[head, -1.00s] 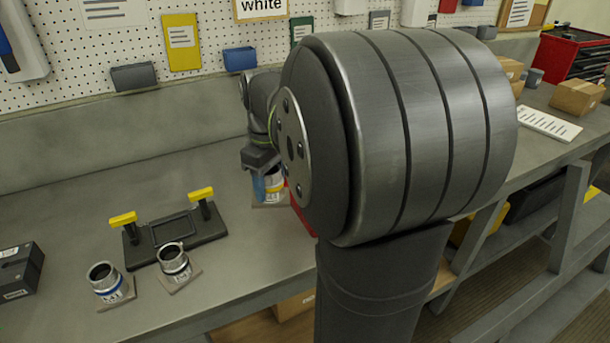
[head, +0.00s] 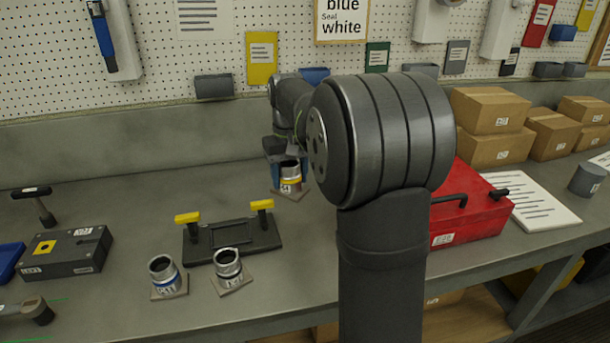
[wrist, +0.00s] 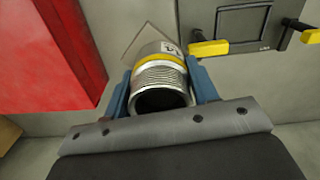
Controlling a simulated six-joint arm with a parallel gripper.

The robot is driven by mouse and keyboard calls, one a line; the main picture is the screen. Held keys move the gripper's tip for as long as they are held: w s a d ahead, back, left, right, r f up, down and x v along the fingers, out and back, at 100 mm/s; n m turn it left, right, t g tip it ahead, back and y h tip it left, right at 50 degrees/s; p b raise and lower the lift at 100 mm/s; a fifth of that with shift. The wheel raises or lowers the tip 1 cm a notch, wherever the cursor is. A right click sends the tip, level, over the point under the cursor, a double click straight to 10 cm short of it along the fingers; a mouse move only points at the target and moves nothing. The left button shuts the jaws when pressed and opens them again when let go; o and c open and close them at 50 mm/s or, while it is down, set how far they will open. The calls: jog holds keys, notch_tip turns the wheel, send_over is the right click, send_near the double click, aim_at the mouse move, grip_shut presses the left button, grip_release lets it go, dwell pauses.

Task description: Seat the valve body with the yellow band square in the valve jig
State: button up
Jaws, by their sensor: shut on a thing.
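The valve body with the yellow band (head: 291,184) is a silver cylinder at the back of the bench, beside a beige square pad (head: 279,193) or on it; I cannot tell whether it is lifted. My gripper (head: 288,174) is shut on it. In the wrist view, the blue fingers of my gripper (wrist: 162,84) stand on both sides of the valve body (wrist: 160,76), its open threaded end toward the camera. The valve jig (head: 205,245), a dark plate with a square recess and two yellow-topped posts, sits to the front left, its recess empty. It also shows in the wrist view (wrist: 240,22).
A blue-banded valve body (head: 164,274) and a white-banded one (head: 228,264) stand on pads in front of the jig. A red toolbox (head: 465,205) is on the right. A dark block (head: 65,252) lies on the left. Bare bench separates my gripper from the jig.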

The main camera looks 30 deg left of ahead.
jog(key=s+a+f+n, duration=0.1)
jog(key=s+a+n, duration=0.8)
jog(key=a, duration=0.1)
jog(key=shift+n, duration=0.4)
jog(key=shift+s+a+f, duration=0.25)
jog(key=shift+s+f, duration=0.15)
jog(key=shift+f, duration=0.85)
jog(key=shift+s+a+f, duration=0.25)
jog(key=shift+s+f, duration=0.2)
jog(key=shift+f, duration=0.8)
jog(key=shift+s+a+f, duration=0.25)
jog(key=shift+s+f, duration=0.15)
jog(key=shift+f, duration=0.85)
jog(key=shift+f, duration=0.35)
jog(key=shift+f, duration=0.35)
jog(key=shift+f, duration=0.8)
jog(key=o, duration=1.5)
